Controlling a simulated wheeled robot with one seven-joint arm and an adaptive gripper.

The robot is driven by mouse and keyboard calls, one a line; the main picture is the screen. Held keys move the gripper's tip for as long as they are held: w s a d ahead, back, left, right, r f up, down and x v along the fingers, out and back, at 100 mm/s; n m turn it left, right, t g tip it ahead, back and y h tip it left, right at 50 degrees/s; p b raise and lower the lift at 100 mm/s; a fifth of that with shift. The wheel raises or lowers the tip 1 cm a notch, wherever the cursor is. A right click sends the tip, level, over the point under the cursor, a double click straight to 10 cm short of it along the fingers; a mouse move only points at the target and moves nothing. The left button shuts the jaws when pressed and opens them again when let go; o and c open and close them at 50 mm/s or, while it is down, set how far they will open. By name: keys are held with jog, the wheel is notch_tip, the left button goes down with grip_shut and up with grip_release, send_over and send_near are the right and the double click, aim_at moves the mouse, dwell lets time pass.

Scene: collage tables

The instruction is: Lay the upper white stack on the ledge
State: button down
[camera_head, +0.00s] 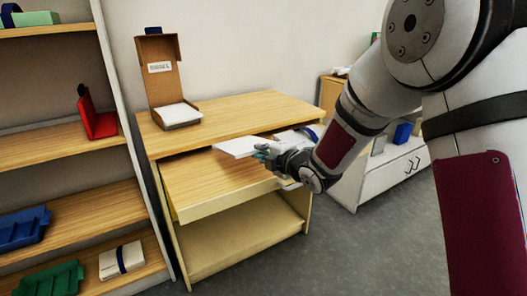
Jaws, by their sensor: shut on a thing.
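My gripper (263,153) is shut on a flat white stack (237,147), holding it by its right end, roughly level. The stack appears above the pulled-out wooden ledge (205,187) of the desk, close to the desktop's front edge. I see no contact with the ledge, though the exact height is hard to tell. Another white stack (178,113) lies in an open cardboard box (162,75) on the desktop. My wrist hides part of the ledge's right end.
The desktop (235,110) is largely bare between the box and my arm. A white thing with a blue band (315,130) is partly hidden behind my wrist. A shelf unit (65,135) with a red box and blue and green trays stands left. A white cabinet (385,175) stands right.

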jog(key=shift+w+a+f+b, duration=0.25)
jog(key=shift+w+f+b, duration=0.15)
jog(key=shift+f+b, duration=0.45)
jog(key=shift+w+a+f+b, duration=0.35)
jog(key=shift+f+b, duration=0.35)
jog(key=shift+b, duration=0.2)
jog(key=shift+w+a+f+b, duration=0.2)
jog(key=shift+w+f+b, duration=0.2)
jog(key=shift+f+b, duration=0.45)
jog(key=c, duration=1.2)
grip_release()
jog(key=v, duration=0.9)
jog(key=shift+b, duration=0.45)
jog(key=shift+r, duration=0.1)
